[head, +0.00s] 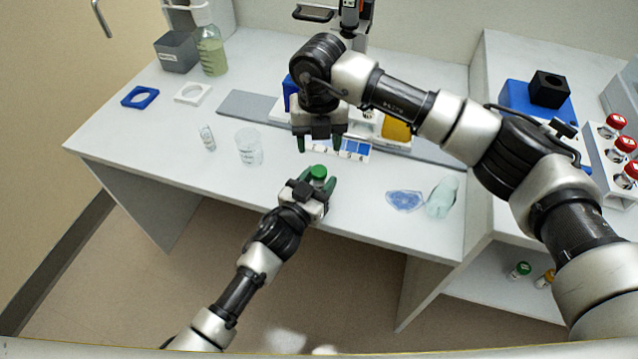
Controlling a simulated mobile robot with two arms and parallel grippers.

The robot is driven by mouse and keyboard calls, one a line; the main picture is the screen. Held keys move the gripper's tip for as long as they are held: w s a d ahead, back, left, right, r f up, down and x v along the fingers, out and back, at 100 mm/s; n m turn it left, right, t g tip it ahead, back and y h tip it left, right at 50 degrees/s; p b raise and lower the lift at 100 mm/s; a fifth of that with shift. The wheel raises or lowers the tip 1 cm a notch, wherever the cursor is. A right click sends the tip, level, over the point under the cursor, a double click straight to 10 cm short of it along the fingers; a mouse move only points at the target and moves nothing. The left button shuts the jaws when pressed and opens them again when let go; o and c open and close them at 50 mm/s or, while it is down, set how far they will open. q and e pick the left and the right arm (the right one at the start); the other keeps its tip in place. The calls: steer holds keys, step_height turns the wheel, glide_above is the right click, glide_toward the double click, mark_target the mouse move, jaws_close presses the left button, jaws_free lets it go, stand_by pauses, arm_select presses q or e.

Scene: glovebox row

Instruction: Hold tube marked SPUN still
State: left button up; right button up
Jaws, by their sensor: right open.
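A tube with a green cap (318,172) is upright at the front edge of the bench. My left gripper (318,184) has its fingers on either side of it, just below the cap, and appears shut on it. The tube's body is mostly hidden by the gripper, and no SPUN marking is legible. My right gripper (319,145) is open and empty, pointing down just above and behind the green cap, apart from it.
A rack with blue and white parts (353,150) stands close behind the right gripper. A beaker (249,148) and a vial (207,138) stand left. A blue dish (405,200) and clear bottle (442,198) lie right. Red-capped tubes (625,145) fill a rack far right.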

mark_target(319, 170)
arm_select(q)
jaws_close()
arm_select(e)
steer(key=m, duration=0.8)
steer(key=shift+m, duration=0.4)
steer(key=shift+f, duration=0.25)
step_height(319, 170, down, 8)
steer(key=shift+r, duration=0.25)
steer(key=shift+c, duration=0.3)
steer(key=c, duration=0.9)
